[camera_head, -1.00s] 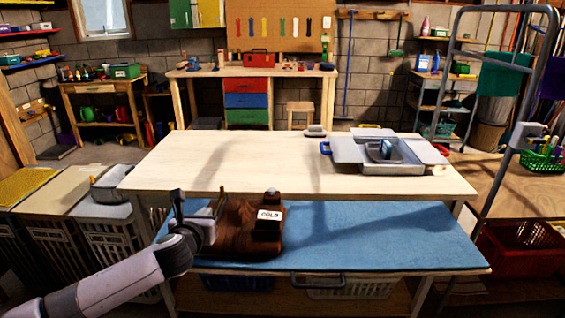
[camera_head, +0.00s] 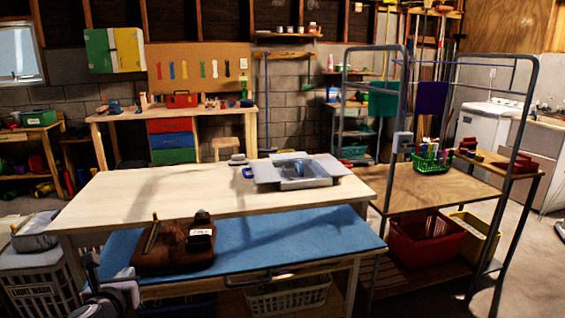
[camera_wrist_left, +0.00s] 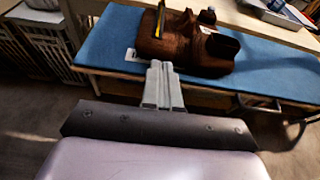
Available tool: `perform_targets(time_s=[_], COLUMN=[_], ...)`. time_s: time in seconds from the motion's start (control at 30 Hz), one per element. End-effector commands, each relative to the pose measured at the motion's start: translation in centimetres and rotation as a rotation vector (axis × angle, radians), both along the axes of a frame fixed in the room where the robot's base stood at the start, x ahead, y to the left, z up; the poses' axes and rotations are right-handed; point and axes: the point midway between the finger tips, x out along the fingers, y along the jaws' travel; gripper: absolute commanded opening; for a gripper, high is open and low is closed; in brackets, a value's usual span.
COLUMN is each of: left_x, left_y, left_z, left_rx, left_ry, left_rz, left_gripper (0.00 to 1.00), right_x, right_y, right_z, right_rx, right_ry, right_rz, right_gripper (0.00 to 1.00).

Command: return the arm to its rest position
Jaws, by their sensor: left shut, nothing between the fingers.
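My left gripper (camera_head: 90,262) is at the bottom left of the head view, in front of the blue-topped bench. In the left wrist view its fingers (camera_wrist_left: 162,72) are shut with nothing between them. They point toward the blue surface and are apart from the brown leather item on it. That brown item (camera_head: 172,247), which looks like a tool belt, lies on the blue surface (camera_head: 270,240) with a yellow-handled tool and a dark labelled block. It also shows in the left wrist view (camera_wrist_left: 185,50). My right gripper is not in view.
A pale wooden table (camera_head: 130,195) behind holds a grey tray (camera_head: 300,183). A laundry basket (camera_head: 40,295) stands at the lower left, close to my left arm. A metal rack (camera_head: 400,130) with a green basket (camera_head: 432,163) stands at right. Floor shows at far right.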

Motion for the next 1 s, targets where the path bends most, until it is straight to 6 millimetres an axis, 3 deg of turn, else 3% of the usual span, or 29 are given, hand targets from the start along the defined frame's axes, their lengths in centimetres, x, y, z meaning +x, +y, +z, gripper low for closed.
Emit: perform_targets(time_s=[0.03,0.1,0.27,0.5,0.63,0.8,1.0], left_x=[-1.1,-2.4,-6.1,-13.6,-18.1,-23.7,-28.5], left_y=[-1.8,-3.6,-7.7,-13.0,-14.6,-15.1,-14.4], left_z=[-2.3,-4.4,-8.9,-14.8,-17.1,-19.1,-20.3], left_rx=[-0.122,-0.281,-0.68,-1.39,-1.765,-2.201,-2.524], left_ry=[0.02,0.033,0.079,0.157,0.173,0.134,0.024], left_rz=[-0.006,0.005,0.066,0.321,0.539,0.877,1.193], left_gripper=[0.0,0.0,0.0,0.0,0.0,0.0,0.0], right_x=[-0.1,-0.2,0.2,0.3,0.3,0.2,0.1], right_y=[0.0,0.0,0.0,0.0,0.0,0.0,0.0], right_z=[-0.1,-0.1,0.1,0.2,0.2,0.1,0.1], right_rx=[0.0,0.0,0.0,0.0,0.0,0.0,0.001], right_ry=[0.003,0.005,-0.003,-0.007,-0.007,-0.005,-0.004], right_rz=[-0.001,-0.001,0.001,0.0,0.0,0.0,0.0], right_gripper=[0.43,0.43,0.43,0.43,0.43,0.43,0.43])
